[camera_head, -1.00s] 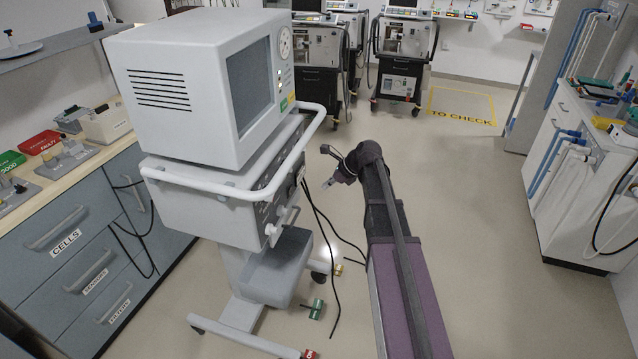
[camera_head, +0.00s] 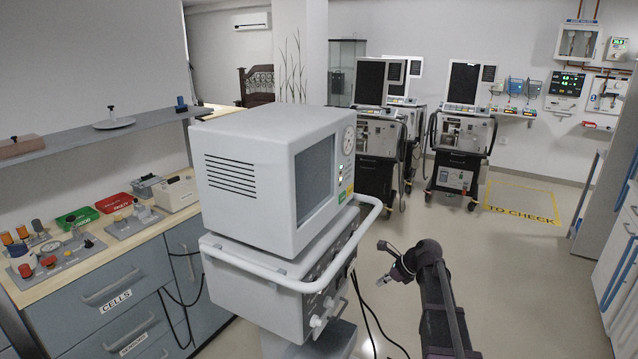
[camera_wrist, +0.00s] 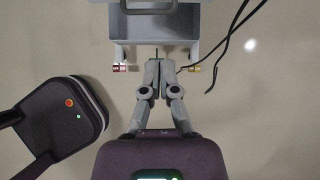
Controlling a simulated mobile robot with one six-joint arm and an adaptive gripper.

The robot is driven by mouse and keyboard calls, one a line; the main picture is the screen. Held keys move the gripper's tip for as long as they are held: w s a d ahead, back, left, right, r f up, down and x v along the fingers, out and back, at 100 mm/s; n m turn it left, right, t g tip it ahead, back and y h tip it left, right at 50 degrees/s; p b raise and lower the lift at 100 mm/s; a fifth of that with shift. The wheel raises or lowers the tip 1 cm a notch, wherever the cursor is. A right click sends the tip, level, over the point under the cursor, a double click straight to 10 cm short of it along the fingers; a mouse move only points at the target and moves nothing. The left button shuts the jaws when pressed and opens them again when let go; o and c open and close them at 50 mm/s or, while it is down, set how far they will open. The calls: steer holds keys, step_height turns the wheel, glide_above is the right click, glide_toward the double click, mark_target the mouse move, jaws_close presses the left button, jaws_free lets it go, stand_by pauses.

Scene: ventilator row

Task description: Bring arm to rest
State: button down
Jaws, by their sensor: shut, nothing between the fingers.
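My gripper (camera_head: 384,281) is beside the right side of the white ventilator (camera_head: 270,185), over the floor. The wrist view shows my gripper (camera_wrist: 158,66) with its grey fingers together and nothing between them. My dark purple arm rises from the lower right of the head view and bends over toward the ventilator. The ventilator, with a boxy screen unit and a white rail, stands on a wheeled base; the base (camera_wrist: 157,22) shows ahead of the fingers in the wrist view. I cannot tell the exact gap between gripper and ventilator.
Black cables (camera_wrist: 232,35) hang by the ventilator. A drawer bench (camera_head: 110,290) with trays stands at the left under a grey shelf (camera_head: 95,137). More ventilators (camera_head: 463,135) stand at the back. A white cabinet (camera_head: 620,250) is at the right. The floor (camera_head: 525,280) between is clear.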

steer(key=s+a+n+g+h+p, duration=0.2)
steer(key=s+a+n+h, duration=0.1)
steer(key=s+n, duration=0.8)
steer(key=s+a+n+g+h+p, duration=0.2)
steer(key=s+a+n+h, duration=0.1)
steer(key=s+n, duration=0.9)
steer(key=shift+a+n+h, duration=0.3)
steer(key=shift+a, duration=0.15)
